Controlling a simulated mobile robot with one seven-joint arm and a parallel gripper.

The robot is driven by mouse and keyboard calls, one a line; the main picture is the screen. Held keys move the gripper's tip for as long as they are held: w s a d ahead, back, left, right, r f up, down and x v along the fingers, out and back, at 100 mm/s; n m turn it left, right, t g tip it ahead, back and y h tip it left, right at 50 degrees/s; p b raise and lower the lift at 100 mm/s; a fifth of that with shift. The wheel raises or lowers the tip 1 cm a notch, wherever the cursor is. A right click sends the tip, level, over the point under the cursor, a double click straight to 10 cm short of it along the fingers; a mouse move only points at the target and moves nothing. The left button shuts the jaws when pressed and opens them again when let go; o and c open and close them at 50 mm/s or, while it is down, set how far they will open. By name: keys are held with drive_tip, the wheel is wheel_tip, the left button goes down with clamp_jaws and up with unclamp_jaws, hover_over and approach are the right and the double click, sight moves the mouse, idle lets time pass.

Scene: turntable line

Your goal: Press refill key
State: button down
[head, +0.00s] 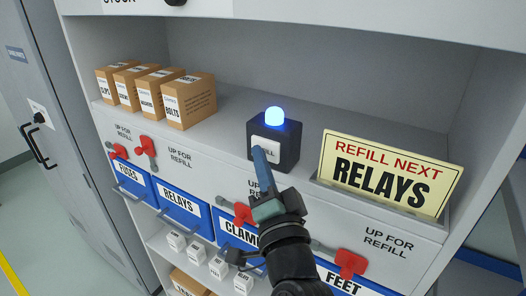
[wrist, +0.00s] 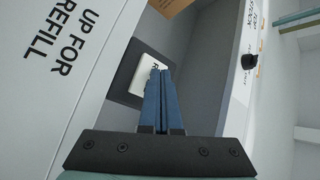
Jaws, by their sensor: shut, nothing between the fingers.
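The refill key is a white plate (head: 269,147) on the front of a dark box (head: 289,148) on the shelf. A blue lamp (head: 274,116) glows on top of the box. My gripper (head: 258,151) is shut and empty, its blue fingertips in front of the left part of the white plate. In the wrist view the closed fingers (wrist: 159,72) overlap the white plate (wrist: 139,84), hiding most of its lettering. I cannot tell whether the tips touch it.
A sign (head: 390,174) reading "REFILL NEXT RELAYS" stands right of the box. Several cardboard boxes (head: 187,103) stand at the shelf's left. Below are blue bins (head: 183,208) and red levers (head: 351,263) beside "UP FOR REFILL" labels. The shelf between cartons and box is clear.

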drive_tip(key=shift+s+a, duration=0.25)
drive_tip(key=shift+s, duration=0.1)
drive_tip(key=shift+s+a+p, duration=0.9)
drive_tip(key=shift+s, duration=0.3)
drive_tip(key=shift+s+a+p, duration=0.85)
drive_tip(key=shift+s, duration=0.35)
drive_tip(key=s+r+n+t+h+b, duration=0.1)
drive_tip(key=s+r+n+t+b, duration=0.2)
drive_tip(key=r, duration=1.1)
drive_tip(key=s+r+n+t+h+b, duration=0.1)
drive_tip(key=s+r+n+t+b, duration=0.2)
drive_tip(key=s+r+n, duration=0.4)
wheel_tip(320, 180, up, 7)
drive_tip(key=shift+s+d+f+t+h, duration=0.1)
drive_tip(key=shift+s+d+t+h, duration=0.35)
drive_tip(key=shift+s, duration=0.35)
